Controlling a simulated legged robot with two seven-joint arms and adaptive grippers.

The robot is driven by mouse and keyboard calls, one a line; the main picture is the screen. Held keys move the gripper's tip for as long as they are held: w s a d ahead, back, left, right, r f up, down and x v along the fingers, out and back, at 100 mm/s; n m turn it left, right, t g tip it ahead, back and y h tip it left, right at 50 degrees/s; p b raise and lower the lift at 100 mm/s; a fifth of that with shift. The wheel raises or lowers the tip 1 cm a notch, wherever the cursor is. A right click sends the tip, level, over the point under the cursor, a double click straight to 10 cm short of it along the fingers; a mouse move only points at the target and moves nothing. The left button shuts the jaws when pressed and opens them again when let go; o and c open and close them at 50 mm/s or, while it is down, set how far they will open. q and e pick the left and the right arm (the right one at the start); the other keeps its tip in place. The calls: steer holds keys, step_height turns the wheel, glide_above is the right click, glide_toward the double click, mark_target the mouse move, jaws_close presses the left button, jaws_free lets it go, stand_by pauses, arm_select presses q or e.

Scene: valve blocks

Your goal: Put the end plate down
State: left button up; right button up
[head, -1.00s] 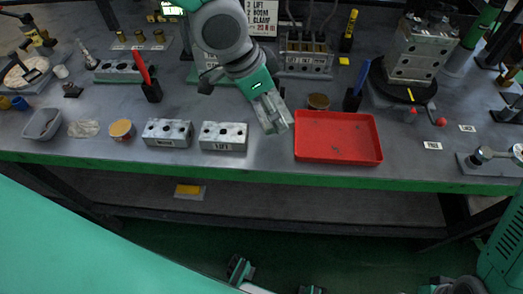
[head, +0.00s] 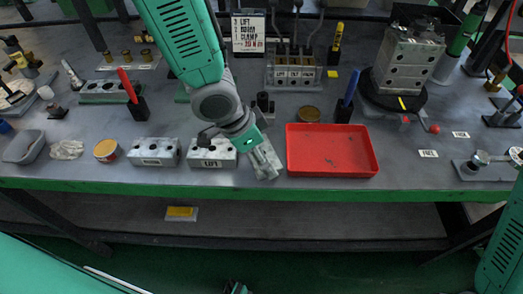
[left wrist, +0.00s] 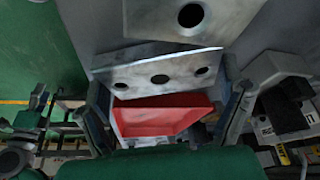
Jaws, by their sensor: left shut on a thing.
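My left gripper (head: 262,158) hangs low at the front of the bench, between the LIFT block (head: 213,154) and the red tray (head: 331,150). It is shut on the end plate, a grey metal plate with holes, which shows between the fingers in the left wrist view (left wrist: 160,76). In the head view the fingers and plate are hard to tell apart, and I cannot tell whether the plate touches the bench. The red tray also shows behind the plate in the left wrist view (left wrist: 160,116).
Another valve block (head: 153,152) stands left of the LIFT block. A round tin (head: 107,151) and a grey dish (head: 24,147) are further left. A black round stand (head: 393,96) holds a stacked block at the right. The bench's green front edge (head: 330,185) is close.

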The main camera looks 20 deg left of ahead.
arm_select(q)
steer(key=shift+f, duration=0.1)
steer(key=o, duration=1.2)
steer(key=p+v, duration=0.3)
steer(key=v, duration=0.9)
steer(key=shift+a, duration=0.15)
